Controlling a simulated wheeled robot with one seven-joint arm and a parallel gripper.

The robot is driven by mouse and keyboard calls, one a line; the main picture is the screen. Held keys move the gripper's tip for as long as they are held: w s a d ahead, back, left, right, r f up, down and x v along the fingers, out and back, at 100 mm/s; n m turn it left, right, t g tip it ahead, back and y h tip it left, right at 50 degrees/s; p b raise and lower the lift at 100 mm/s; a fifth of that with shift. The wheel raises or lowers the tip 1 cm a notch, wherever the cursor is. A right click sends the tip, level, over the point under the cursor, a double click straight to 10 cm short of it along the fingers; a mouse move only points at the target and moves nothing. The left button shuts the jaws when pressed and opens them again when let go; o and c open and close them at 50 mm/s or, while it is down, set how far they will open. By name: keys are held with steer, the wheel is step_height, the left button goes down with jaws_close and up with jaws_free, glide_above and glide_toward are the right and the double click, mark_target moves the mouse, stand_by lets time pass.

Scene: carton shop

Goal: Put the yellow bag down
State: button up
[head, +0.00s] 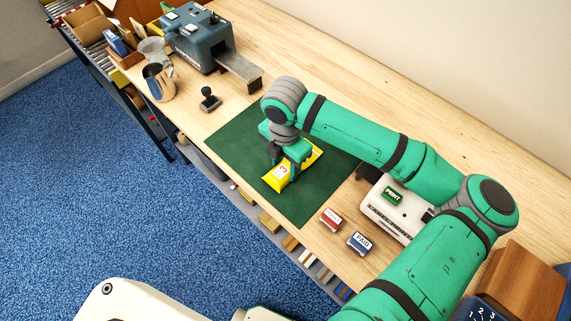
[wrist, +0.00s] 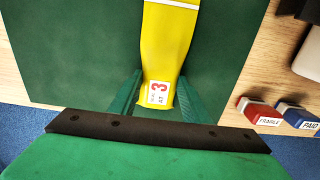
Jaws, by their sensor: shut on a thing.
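The yellow bag (head: 280,177) is at the green mat (head: 240,136) on the wooden table, in the head view. It has a white label with a red 3, which also shows on the bag in the wrist view (wrist: 163,55). My gripper (head: 289,163) is over the bag, its fingers on either side of it. In the wrist view my gripper (wrist: 155,90) is closed around the bag's near end. I cannot tell whether the bag touches the mat or hangs just above it. Part of the bag is hidden by my gripper in the head view.
A red FRAGILE stamp (head: 331,219) and a blue PAID stamp (head: 360,243) stand near the table's front edge. A white label printer (head: 396,212) is right of the mat. A black stamp (head: 209,99), a metal jug (head: 158,82) and a grey machine (head: 197,40) are left.

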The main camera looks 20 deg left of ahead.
mark_target(285, 168)
steer(key=shift+f, duration=0.15)
steer(key=o, duration=1.2)
step_height(285, 168, up, 12)
steer(key=shift+r, duration=0.15)
